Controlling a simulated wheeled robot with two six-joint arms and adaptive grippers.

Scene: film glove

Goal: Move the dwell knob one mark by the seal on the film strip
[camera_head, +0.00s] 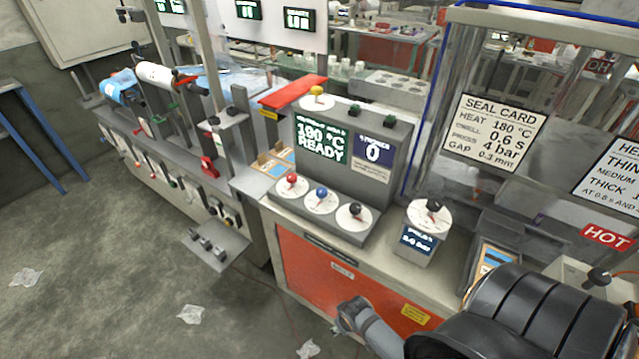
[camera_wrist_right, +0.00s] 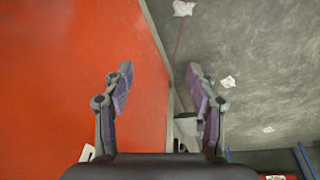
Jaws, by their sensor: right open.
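The control panel (camera_head: 345,150) shows "190 °C READY" and a separate "0". Red (camera_head: 292,180), blue (camera_head: 321,193) and black (camera_head: 355,210) knobs sit on white dials along its front ledge; their labels are too small to read, so I cannot tell which is dwell. A tan and blue piece (camera_head: 273,162) lies left of the panel; I cannot tell whether it is the film strip. My right gripper (camera_wrist_right: 160,70) is open and empty in the wrist view, beside the red cabinet front and apart from the knobs. My left gripper is not in view.
The seal card (camera_head: 494,130) reads heat 180 °C, dwell 0.6 s, press 4 bar, gap 0.3 mm. A yellow knob (camera_head: 317,91) tops the panel. A box with a black knob (camera_head: 434,206) stands right. A "HOT" sign (camera_head: 605,236) is farther right. The red cabinet (camera_head: 335,270) stands below.

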